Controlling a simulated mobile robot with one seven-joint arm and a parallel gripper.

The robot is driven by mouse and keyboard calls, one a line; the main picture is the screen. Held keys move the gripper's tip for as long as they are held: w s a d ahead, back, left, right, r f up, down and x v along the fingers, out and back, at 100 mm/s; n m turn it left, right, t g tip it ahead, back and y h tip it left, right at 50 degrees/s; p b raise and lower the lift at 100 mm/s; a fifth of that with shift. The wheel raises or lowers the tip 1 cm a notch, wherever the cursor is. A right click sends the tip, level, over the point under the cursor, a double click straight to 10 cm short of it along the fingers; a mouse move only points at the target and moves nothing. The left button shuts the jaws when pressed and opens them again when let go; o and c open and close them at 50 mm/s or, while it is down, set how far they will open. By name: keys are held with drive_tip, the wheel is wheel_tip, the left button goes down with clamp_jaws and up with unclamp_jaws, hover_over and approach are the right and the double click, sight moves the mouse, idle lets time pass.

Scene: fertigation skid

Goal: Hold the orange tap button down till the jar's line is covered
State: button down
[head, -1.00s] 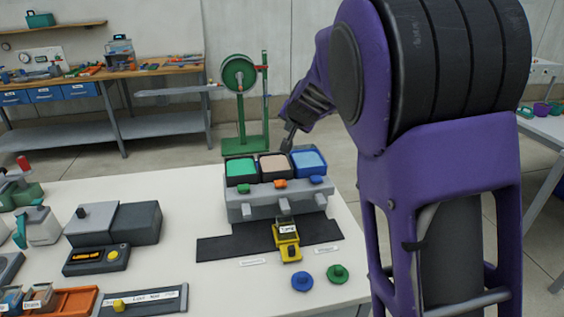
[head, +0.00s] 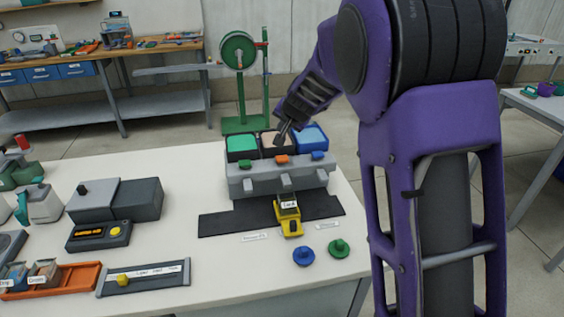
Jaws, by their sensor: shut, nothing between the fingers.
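The orange tap button (head: 281,160) is on the front of the grey dispenser (head: 272,179), in the middle of its row between a green and a blue button. My gripper (head: 280,140) is shut and empty, pointing down over the middle tank, just above and behind the orange button. A small gap seems to show between them. A yellow vessel with a dark upper part and a white label (head: 289,217) stands below the middle spout, apparently the jar. Its line and liquid level are too small to make out.
Three open tanks with green, pinkish and blue contents top the dispenser. A dark mat (head: 230,223) lies under it. Blue (head: 303,256) and green (head: 339,247) knobbed lids lie in front. A grey device (head: 117,200) stands left.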

sight(280, 156)
wheel_tip(280, 156, down, 7)
drive_tip(key=b, duration=0.5)
drive_tip(key=shift+r, duration=0.1)
drive_tip(key=shift+b, duration=0.3)
idle(1.4)
drive_tip(key=shift+f+b, duration=0.3)
drive_tip(key=shift+f, duration=0.1)
drive_tip(key=shift+f+b, duration=0.35)
drive_tip(key=shift+f, duration=0.25)
idle(4.4)
